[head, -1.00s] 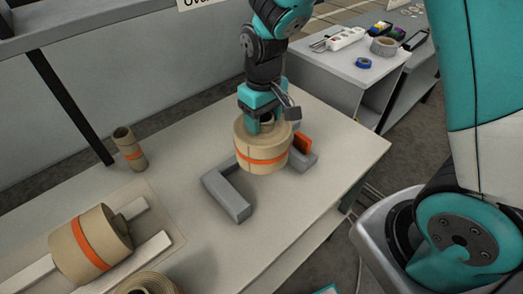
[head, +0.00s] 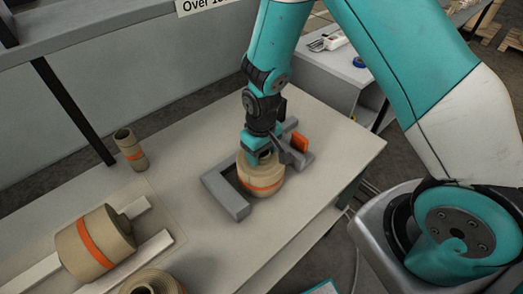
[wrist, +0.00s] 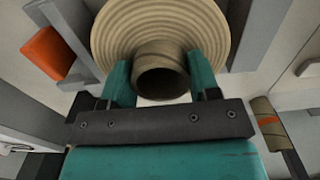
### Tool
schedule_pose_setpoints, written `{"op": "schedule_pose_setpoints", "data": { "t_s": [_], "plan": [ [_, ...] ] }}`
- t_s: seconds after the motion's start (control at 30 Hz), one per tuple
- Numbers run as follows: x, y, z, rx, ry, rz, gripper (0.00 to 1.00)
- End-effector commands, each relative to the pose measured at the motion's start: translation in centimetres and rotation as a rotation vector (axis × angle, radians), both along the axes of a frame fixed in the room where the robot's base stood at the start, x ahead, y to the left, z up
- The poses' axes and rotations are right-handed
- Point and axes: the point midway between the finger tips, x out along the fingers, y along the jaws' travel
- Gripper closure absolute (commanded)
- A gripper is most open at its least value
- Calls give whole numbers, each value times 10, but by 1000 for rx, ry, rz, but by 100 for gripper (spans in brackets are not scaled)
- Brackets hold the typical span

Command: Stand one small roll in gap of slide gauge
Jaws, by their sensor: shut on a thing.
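A tan kraft roll with an orange band (head: 262,181) stands upright between the two arms of the grey slide gauge (head: 226,197) on the table. In the wrist view the roll (wrist: 160,22) has a grey gauge arm on each side, with the gauge (wrist: 250,38) close at the right. My gripper (head: 260,156) is above the roll; in the wrist view its teal fingers (wrist: 160,76) are shut on the roll's protruding core. I cannot tell whether the roll touches the gauge arms or rests fully on the table. An orange block (head: 300,141) is on the gauge's right arm.
A large banded roll (head: 94,243) lies on pale rails at the left. A narrow banded roll (head: 130,149) stands behind it, and another roll (head: 150,283) is at the bottom edge. The table's right front area (head: 320,185) is clear. A sign hangs at the top.

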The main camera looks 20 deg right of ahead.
Motion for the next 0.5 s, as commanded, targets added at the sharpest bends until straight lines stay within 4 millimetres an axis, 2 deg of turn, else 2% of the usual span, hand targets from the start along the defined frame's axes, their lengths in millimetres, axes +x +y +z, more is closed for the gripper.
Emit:
{"op": "schedule_pose_setpoints", "data": {
  "t_s": [0.2,0.23,0.3,0.33,0.5],
  "plan": [
    [0,0,-3,0,-1,0,100],
    [0,0,-3,0,0,0,40],
    [0,0,-3,0,1,0,24],
    [0,0,-3,0,1,0,19],
    [0,0,-2,0,1,0,19]
  ]
}}
